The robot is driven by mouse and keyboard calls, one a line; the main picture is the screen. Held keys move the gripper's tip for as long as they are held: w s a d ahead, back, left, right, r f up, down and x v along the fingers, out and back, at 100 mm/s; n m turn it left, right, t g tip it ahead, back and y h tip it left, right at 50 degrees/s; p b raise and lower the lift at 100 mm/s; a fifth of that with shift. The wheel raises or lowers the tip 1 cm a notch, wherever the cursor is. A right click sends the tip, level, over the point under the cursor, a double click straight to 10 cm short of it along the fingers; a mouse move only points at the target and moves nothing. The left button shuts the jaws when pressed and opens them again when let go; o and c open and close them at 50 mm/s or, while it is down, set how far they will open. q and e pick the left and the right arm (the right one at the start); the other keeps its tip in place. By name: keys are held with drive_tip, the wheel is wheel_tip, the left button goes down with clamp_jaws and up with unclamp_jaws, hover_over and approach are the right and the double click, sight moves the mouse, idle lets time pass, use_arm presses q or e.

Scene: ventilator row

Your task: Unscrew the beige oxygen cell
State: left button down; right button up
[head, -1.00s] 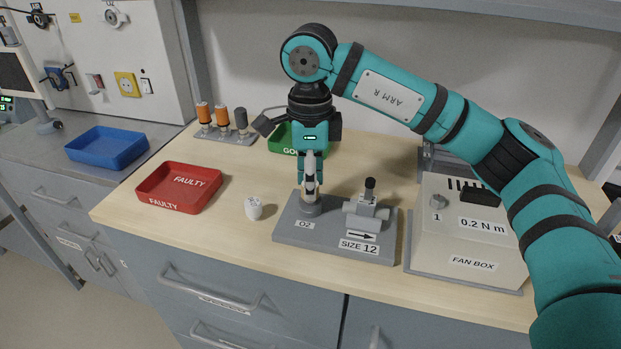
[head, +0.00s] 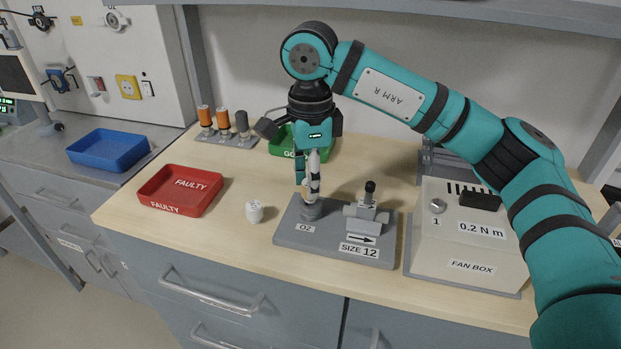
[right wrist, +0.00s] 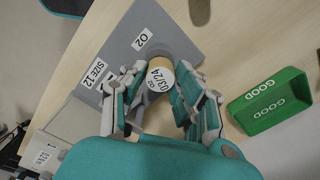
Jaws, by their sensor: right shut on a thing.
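The beige oxygen cell (right wrist: 160,76) shows its round white end with "03/24" in the right wrist view, between my right gripper's fingers. My right gripper (head: 311,194) is shut on it, pointing down over the "O2" end of a grey block (head: 283,238). In the head view the fingers hide most of the cell; I cannot tell how far it sits in the round grey O2 seat (head: 312,212). My left gripper is not in view.
A small white piece (head: 254,211) stands left of the block. A red FAULTY tray (head: 160,206) is farther left, a green GOOD tray (right wrist: 270,100) behind. A rack (head: 226,139) holds orange and dark pieces. The fan box (head: 450,240) stands close right.

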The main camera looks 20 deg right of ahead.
drive_tip(key=shift+r+p, duration=0.7)
drive_tip(key=shift+r, duration=0.4)
drive_tip(key=shift+r, duration=0.15)
